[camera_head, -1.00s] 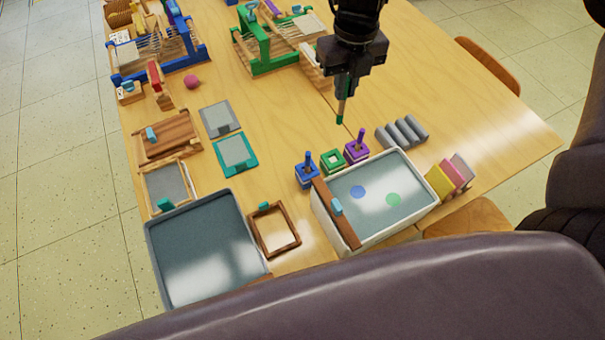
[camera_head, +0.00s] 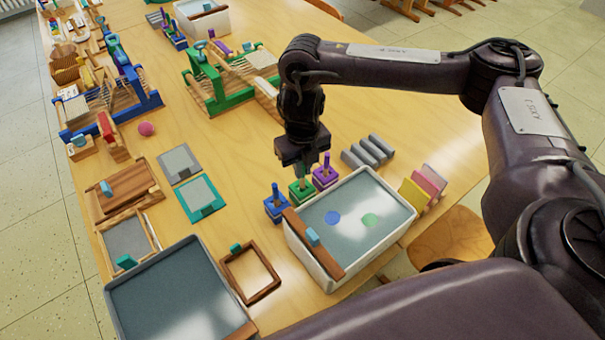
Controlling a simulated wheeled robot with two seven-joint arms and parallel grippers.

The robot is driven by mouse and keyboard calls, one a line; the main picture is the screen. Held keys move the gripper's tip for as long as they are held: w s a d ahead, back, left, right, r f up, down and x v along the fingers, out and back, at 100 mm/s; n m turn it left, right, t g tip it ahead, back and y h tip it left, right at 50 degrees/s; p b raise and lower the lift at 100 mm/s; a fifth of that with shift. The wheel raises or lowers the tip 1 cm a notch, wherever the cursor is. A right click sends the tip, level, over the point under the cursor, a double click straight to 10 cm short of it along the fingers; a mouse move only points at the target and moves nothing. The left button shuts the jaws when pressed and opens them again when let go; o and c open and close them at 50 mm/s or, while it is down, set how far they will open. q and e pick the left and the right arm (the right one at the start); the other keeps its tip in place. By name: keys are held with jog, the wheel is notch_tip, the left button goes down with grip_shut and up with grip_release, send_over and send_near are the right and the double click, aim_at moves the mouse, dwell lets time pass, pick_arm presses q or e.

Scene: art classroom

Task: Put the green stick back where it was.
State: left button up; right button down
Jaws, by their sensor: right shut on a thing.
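My right gripper (camera_head: 303,171) points down over the green block holder (camera_head: 301,191), which stands in a row between a blue holder (camera_head: 276,207) and a purple holder (camera_head: 325,178). The gripper is shut on the green stick, whose thin lower part shows just below the fingers, at the green holder. I cannot tell how deep the stick sits in the holder. The blue and purple holders each have an upright stick of their own colour. My left gripper is out of view.
A white tub (camera_head: 395,235) with blue and green spots stands just in front of the holders. Grey cylinders (camera_head: 367,151) lie to the right. Teal and brown frames, a grey tray (camera_head: 115,290) and a green loom (camera_head: 215,100) stand to the left and behind.

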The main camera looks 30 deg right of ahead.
jog(key=shift+f, duration=1.1)
jog(key=shift+f, duration=0.1)
jog(key=c, duration=1.5)
grip_release()
jog(key=shift+r, duration=0.25)
notch_tip(320, 180, up, 12)
jog(key=p, duration=0.3)
jog(key=shift+f, duration=0.1)
